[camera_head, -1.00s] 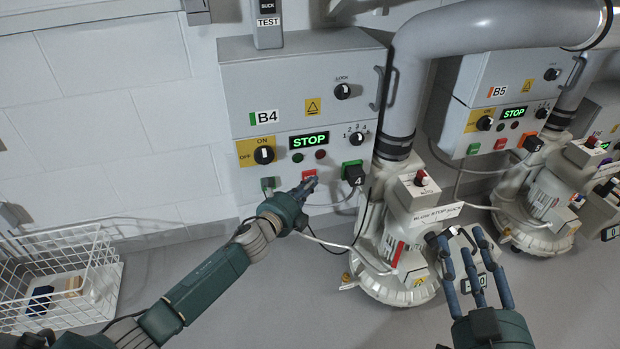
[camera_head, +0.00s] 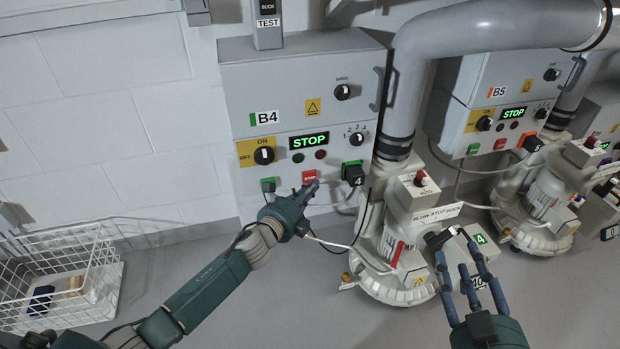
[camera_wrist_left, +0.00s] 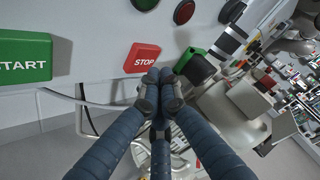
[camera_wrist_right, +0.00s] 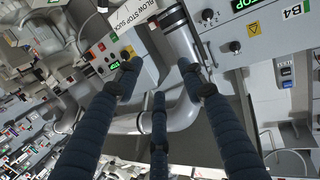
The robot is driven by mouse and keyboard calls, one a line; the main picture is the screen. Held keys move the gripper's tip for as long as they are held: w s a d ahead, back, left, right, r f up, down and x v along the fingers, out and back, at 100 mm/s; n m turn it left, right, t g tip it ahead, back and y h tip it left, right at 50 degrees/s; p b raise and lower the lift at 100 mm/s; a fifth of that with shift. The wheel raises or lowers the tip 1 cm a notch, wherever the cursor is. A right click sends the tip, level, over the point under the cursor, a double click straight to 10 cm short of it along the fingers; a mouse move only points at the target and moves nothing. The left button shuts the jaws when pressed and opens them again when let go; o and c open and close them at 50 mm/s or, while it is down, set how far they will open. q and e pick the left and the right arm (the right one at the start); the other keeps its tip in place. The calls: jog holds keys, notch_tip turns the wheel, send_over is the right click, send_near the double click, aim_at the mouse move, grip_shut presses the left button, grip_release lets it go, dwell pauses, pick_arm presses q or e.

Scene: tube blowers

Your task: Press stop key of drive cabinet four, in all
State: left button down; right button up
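Drive cabinet B4 (camera_head: 290,85) is a grey wall box with a green B4 label. Its lit display (camera_head: 309,140) reads STOP in green. The red stop key (camera_head: 309,176) is on its lower edge, right of the green start key (camera_head: 268,184); the left wrist view shows the stop key (camera_wrist_left: 142,57) and start key (camera_wrist_left: 22,57) closely. My left gripper (camera_head: 309,190) has its fingertips together, just below and right of the stop key; I cannot tell if they touch it. My right gripper (camera_head: 462,268) is open and empty, in front of the blower.
A white blower (camera_head: 410,240) with a thick grey pipe (camera_head: 405,100) stands right of the cabinet. Cables hang below the keys. Cabinet B5 (camera_head: 500,85) is further right. A white wire basket (camera_head: 60,280) is at lower left. The wall left of B4 is bare.

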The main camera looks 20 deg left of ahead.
pick_arm(q)
jog(key=shift+s+d+p, duration=0.3)
jog(key=shift+s+d, duration=0.4)
jog(key=shift+s, duration=0.35)
jog(key=shift+s+d+p, duration=0.25)
jog(key=shift+s+d, duration=0.45)
jog(key=shift+s, duration=0.35)
pick_arm(e)
jog(key=shift+s+d+f+g+h, duration=0.15)
jog(key=shift+s+f+g, duration=0.25)
jog(key=shift+f, duration=0.45)
jog(key=shift+s+d+f+g+h, duration=0.1)
jog(key=shift+s+d+f+g, duration=0.1)
jog(key=shift+f+g, duration=0.45)
jog(key=shift+s+d+f+g+h, duration=0.15)
jog(key=shift+s+f+g, duration=0.15)
jog(key=shift+f, duration=0.7)
